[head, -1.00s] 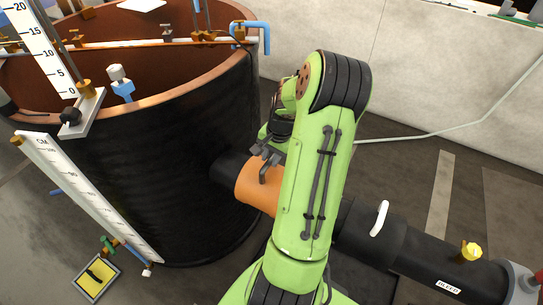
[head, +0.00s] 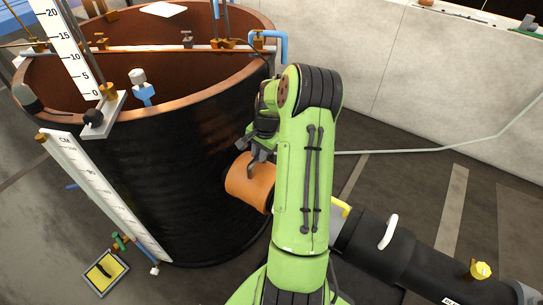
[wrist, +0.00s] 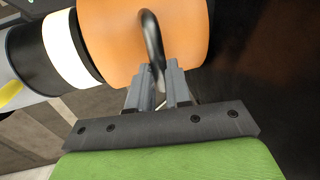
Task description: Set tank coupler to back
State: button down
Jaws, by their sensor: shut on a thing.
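The tank coupler (head: 247,184) is an orange sleeve at the lower right side of the large black tank (head: 165,165). In the head view it sits close against the tank wall, and no stub shows between them. In the wrist view the coupler (wrist: 105,35) fills the top, with a dark curved handle (wrist: 151,35) on it. My gripper (head: 257,160) is shut on this handle; its grey fingers also show in the wrist view (wrist: 158,76). My green arm hides the coupler's right end in the head view.
A black pipe (head: 400,255) with a white handle and a yellow valve runs to the lower right. In the wrist view a white band (wrist: 65,48) and black pipe lie left of the coupler. A scale board (head: 105,197) leans on the tank's front. Floor is clear by the wall.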

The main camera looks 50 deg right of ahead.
jog(key=shift+w+r, duration=0.1)
jog(key=shift+w, duration=0.15)
jog(key=c, duration=1.1)
grip_release()
jog(key=shift+w, duration=0.1)
jog(key=shift+o, duration=0.2)
jog(key=s+r+p, duration=0.3)
jog(key=r, duration=1.2)
jog(key=shift+s+r+p, duration=0.15)
jog(key=shift+r+p, duration=0.05)
jog(key=shift+p, duration=0.15)
